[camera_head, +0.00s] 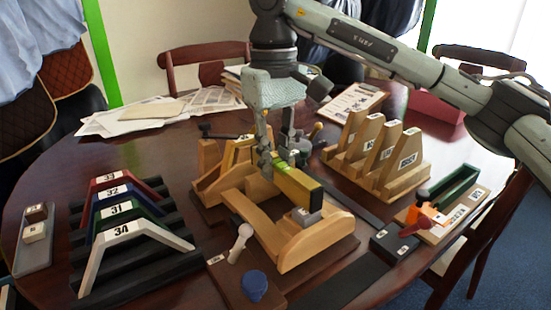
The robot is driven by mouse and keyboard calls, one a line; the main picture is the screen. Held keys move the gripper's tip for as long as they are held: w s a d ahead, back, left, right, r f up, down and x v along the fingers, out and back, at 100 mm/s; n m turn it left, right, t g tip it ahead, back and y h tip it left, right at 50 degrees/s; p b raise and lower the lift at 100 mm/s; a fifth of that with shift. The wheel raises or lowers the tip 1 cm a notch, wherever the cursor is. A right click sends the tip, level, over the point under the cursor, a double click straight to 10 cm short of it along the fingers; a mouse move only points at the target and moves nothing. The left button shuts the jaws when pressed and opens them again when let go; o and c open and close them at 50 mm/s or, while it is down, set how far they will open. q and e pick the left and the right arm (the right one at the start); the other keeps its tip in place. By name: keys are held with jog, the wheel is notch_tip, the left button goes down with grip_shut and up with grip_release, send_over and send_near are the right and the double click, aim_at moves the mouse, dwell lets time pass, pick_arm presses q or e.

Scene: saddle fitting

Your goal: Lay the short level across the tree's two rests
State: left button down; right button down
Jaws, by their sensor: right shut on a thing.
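The short level (303,188), a yellow-green bar with a dark side, is over the middle of the wooden tree (292,252). It runs from between my fingers toward the tree's near end. My right gripper (277,158) points down and is shut on the level's far part. The level's near end is close to a small grey block (305,216) on the tree. I cannot tell whether the level touches the rests, as the gripper and the level hide much of them. My left gripper is not in view.
Numbered coloured arches (120,232) stand in a black rack at left. Numbered wooden wedges (378,150) stand behind right. A tool tray (440,222) with a green trough is at right. A white-knobbed peg (241,240) and blue knob (254,286) are in front. Papers lie behind.

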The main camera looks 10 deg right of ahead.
jog(key=shift+f+b, duration=0.3)
jog(key=shift+b, duration=0.1)
dwell(1.1)
dwell(0.3)
jog(key=c, duration=1.3)
grip_release()
jog(key=shift+c, duration=0.2)
jog(key=o, duration=0.4)
jog(key=shift+r, duration=0.1)
jog(key=shift+r+p, duration=1.6)
jog(key=shift+r, duration=0.8)
